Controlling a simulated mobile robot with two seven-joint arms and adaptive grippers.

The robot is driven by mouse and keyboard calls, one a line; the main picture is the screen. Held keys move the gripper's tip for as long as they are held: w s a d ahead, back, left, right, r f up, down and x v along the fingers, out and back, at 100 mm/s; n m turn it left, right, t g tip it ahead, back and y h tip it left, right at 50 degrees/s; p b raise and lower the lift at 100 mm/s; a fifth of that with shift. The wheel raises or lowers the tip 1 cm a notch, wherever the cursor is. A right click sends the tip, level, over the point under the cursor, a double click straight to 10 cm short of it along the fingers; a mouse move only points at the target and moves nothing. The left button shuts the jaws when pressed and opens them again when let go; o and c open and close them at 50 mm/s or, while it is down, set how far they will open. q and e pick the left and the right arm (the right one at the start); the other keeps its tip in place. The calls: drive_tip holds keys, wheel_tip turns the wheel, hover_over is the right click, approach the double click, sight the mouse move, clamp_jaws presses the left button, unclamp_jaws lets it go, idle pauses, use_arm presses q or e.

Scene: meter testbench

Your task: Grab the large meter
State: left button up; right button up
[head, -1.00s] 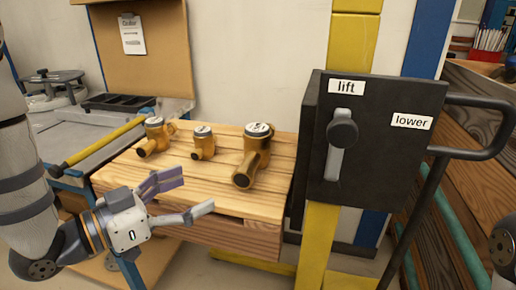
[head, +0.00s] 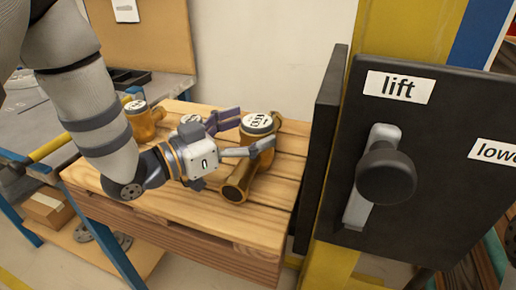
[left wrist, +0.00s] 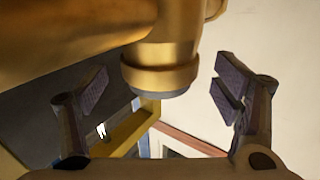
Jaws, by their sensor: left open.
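The large meter (head: 258,124) is a brass body with a dark-rimmed white dial and a pipe stub toward the front. It stands upright at the right of the wooden pallet (head: 210,228). My left gripper (head: 243,133) is open at its left side, with one finger behind the meter and the other across its front. In the left wrist view, the brass meter (left wrist: 165,60) shows large between the two spread fingers (left wrist: 164,95). Whether the fingers touch it cannot be told. My right gripper is not in view.
A smaller meter (head: 191,119) is mostly hidden behind my gripper. Another meter (head: 142,124) stands at the pallet's left. A black panel (head: 440,160) with a lift lever (head: 378,180) stands close to the right. A grey workbench (head: 60,125) lies at the left.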

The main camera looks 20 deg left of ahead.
use_arm(q)
drive_tip(key=shift+x, duration=1.2)
drive_tip(key=c, duration=1.7)
drive_tip(key=shift+r, duration=0.15)
clamp_jaws()
